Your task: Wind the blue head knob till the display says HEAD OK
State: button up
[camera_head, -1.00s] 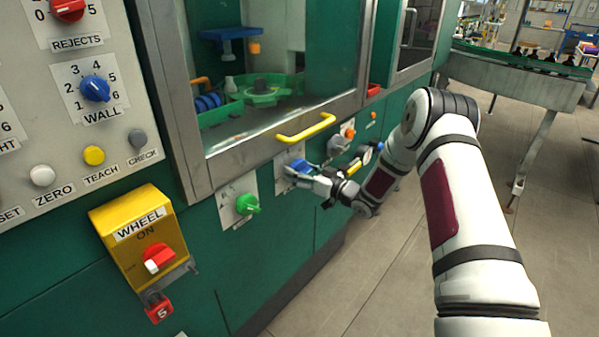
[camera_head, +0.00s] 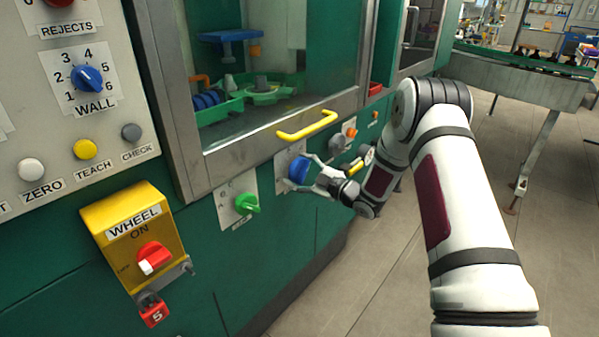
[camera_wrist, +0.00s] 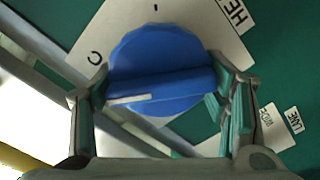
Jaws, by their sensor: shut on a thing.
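The blue head knob (camera_head: 298,168) sits on a white plate on the green machine front, below the yellow handle. In the wrist view it is a round blue knob (camera_wrist: 170,65) with a raised bar across it and a white pointer line at the bar's left end. My gripper (camera_head: 303,172) is at the knob, with fingers on opposite sides of it. In the wrist view my gripper (camera_wrist: 160,90) is shut on the bar, one finger at each end. The plate's lettering is partly cut off, showing "HE". I cannot make out a display in these views.
A green knob (camera_head: 247,204) is left of the blue one, and a grey knob (camera_head: 338,146) is to its right. The yellow handle (camera_head: 307,126) juts out just above. A yellow WHEEL switch box (camera_head: 135,235) stands out at lower left.

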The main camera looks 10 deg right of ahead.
jog(key=n+b, duration=0.1)
jog(key=n, duration=0.2)
jog(key=shift+a+n, duration=0.1)
jog(key=shift+n, duration=0.3)
jog(key=n+b, duration=0.1)
jog(key=n, duration=0.2)
jog(key=shift+f, duration=0.15)
jog(key=n+b, duration=0.1)
jog(key=n, duration=0.1)
jog(key=n+b, duration=0.1)
jog(key=n, duration=0.1)
jog(key=n+b, duration=0.2)
jog(key=n, duration=0.1)
jog(key=shift+f, duration=0.25)
jog(key=n+b, duration=0.2)
jog(key=shift+f+n+b, duration=0.1)
jog(key=shift+n+b, duration=0.2)
jog(key=n+b, duration=0.3)
jog(key=b, duration=0.1)
jog(key=shift+f+b, duration=0.1)
jog(key=shift+b, duration=0.2)
jog(key=n+b, duration=0.3)
jog(key=b, duration=0.3)
jog(key=shift+f, duration=0.1)
jog(key=n+b, duration=0.2)
jog(key=b, duration=0.1)
jog(key=shift+d+n+b, duration=0.2)
jog(key=shift+n+b, duration=0.1)
jog(key=shift+b, duration=0.35)
